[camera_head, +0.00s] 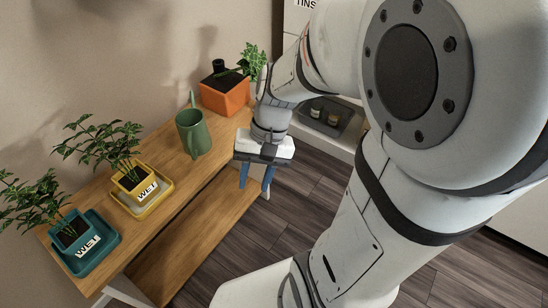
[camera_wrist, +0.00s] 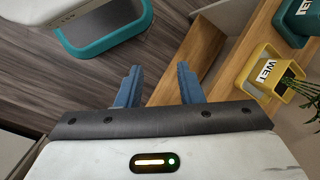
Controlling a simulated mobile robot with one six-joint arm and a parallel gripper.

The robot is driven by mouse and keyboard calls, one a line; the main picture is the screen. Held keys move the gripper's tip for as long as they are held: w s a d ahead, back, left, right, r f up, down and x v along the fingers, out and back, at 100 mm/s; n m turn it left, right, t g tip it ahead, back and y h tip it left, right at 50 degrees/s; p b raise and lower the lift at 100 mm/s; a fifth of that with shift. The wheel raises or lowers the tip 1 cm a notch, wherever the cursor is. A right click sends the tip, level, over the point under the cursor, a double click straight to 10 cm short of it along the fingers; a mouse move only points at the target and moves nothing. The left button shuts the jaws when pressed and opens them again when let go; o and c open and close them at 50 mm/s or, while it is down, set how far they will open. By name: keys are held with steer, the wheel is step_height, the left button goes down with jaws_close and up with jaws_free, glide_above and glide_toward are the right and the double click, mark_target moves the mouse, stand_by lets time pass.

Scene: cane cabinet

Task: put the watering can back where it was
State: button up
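The green watering can (camera_head: 193,134) stands upright on the wooden bench top (camera_head: 172,213), between the orange pot and the yellow pot, close to the wall. It is not in the wrist view. My gripper (camera_head: 256,178) hangs beside the bench's front edge, to the right of the can and apart from it. In the wrist view its two blue fingers (camera_wrist: 158,84) are spread, with only floor and bench edge behind the gap. My gripper is open and empty.
An orange pot (camera_head: 225,96) with a plant stands at the bench's far end. A yellow pot (camera_head: 133,180) and a teal pot (camera_head: 73,233), both labelled "WET", stand nearer. A lower shelf (camera_head: 205,232) runs beneath. A dark tray (camera_head: 340,126) holds small jars. Floor beside the bench is clear.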

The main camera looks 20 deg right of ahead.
steer(key=d+r+n+t+h, duration=0.3)
steer(key=d+r, duration=0.1)
steer(key=shift+d+r+n+t+h, duration=0.15)
steer(key=shift+n+t+h, duration=0.15)
steer(key=shift+t+h, duration=0.1)
